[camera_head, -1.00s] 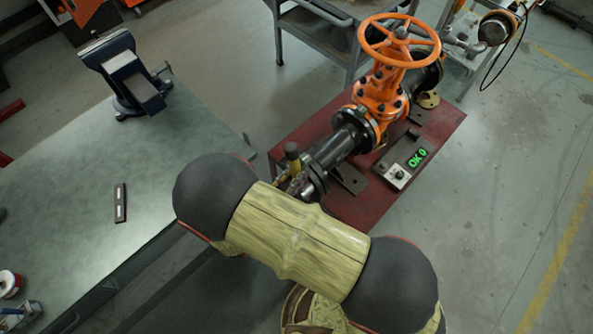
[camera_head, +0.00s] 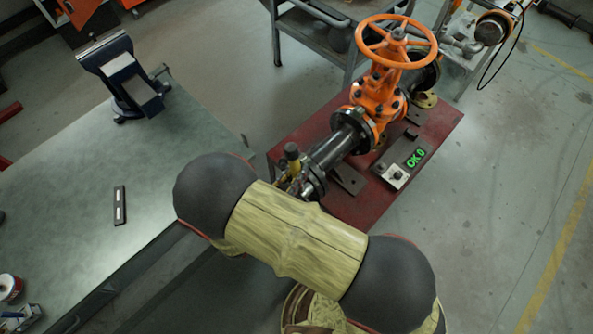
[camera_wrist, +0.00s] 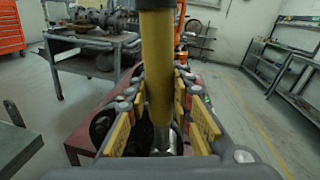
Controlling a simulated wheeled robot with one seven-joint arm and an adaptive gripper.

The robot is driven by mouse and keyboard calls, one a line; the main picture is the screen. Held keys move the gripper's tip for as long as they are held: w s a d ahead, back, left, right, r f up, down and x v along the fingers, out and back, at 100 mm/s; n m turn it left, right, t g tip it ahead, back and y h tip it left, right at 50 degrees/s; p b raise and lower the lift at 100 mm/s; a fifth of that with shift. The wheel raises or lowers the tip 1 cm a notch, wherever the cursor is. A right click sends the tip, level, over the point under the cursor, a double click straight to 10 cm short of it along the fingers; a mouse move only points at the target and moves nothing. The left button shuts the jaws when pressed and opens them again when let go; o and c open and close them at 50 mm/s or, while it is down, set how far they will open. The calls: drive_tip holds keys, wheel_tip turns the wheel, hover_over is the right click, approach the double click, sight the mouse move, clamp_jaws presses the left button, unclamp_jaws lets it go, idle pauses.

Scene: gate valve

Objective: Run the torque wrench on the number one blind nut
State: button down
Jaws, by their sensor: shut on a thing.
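The torque wrench has a yellow shaft and a dark end. The orange gate valve (camera_head: 376,97) joins a black flanged pipe (camera_head: 333,148) on a red stand. The wrench is at the near end of this pipe, by the end flange (camera_head: 314,186). The number one blind nut cannot be made out, so contact cannot be told.
A green-topped bench (camera_head: 70,210) with a vise (camera_head: 128,80) is at left. A grey cart (camera_head: 312,43) stands behind. The floor at right is clear.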

drive_tip(key=shift+w+d, duration=0.2)
idle(1.0)
drive_tip(key=shift+s+a+p, duration=0.15)
drive_tip(key=shift+a+p, duration=0.15)
drive_tip(key=shift+p, duration=0.2)
idle(1.1)
